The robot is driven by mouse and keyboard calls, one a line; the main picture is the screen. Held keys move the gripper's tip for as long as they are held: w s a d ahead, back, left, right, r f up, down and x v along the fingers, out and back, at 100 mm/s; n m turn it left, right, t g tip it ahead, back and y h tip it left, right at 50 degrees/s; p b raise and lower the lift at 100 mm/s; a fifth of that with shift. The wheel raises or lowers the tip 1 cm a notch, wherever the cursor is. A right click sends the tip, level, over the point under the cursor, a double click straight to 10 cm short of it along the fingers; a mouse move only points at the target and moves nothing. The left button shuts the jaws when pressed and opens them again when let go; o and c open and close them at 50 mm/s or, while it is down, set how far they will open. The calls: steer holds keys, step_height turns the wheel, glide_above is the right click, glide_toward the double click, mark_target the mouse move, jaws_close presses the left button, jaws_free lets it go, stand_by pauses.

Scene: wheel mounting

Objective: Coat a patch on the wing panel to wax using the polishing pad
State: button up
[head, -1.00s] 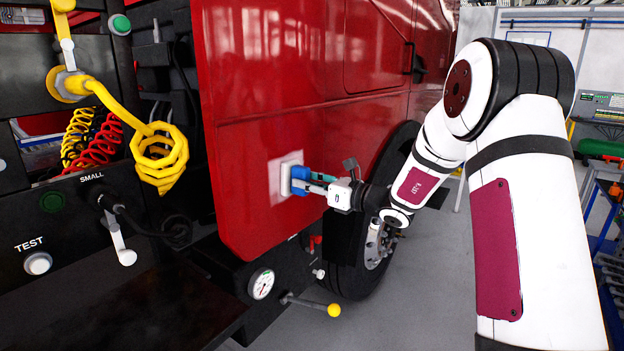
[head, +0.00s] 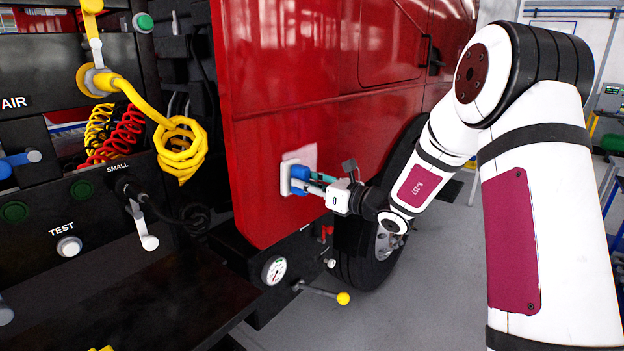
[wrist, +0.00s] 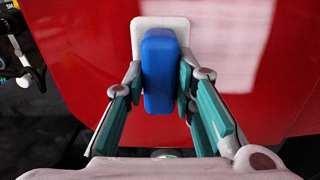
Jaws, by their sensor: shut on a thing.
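The polishing pad (wrist: 160,70) is a blue block with a white face. It also shows in the head view (head: 299,179). My gripper (wrist: 161,82) is shut on the blue block, with a teal finger on each side. The pad's white face lies at the red wing panel (head: 275,120) and seems to touch it. A pale patch (head: 309,156) shows on the panel at the pad's upper right. In the wrist view the pale patch (wrist: 228,45) is right of the pad. The panel area behind the pad is hidden.
A black test console with a yellow coiled hose (head: 182,150) stands at the left. A gauge (head: 274,270) and a yellow-knobbed lever (head: 343,298) sit below the panel. A wheel (head: 382,250) is behind my gripper. Floor to the right of it is clear.

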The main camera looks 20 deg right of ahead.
steer(key=shift+s+a, duration=0.55)
steer(key=shift+a, duration=0.25)
steer(key=shift+d+r+p, duration=0.1)
steer(key=shift+r+p, duration=0.55)
steer(key=shift+r, duration=0.5)
steer(key=shift+w+d+f+b, duration=0.1)
steer(key=shift+w+d+b, duration=0.45)
steer(key=shift+w+d, duration=0.45)
steer(key=w+d+b, duration=0.4)
steer(key=w+d, duration=0.2)
steer(key=d, duration=0.3)
steer(key=shift+w+d, duration=0.25)
steer(key=shift+d, duration=0.15)
steer(key=p+v, duration=0.2)
steer(key=v, duration=0.4)
steer(key=shift+s+d, duration=0.1)
steer(key=shift+p+v, duration=0.65)
steer(key=shift+v, duration=0.75)
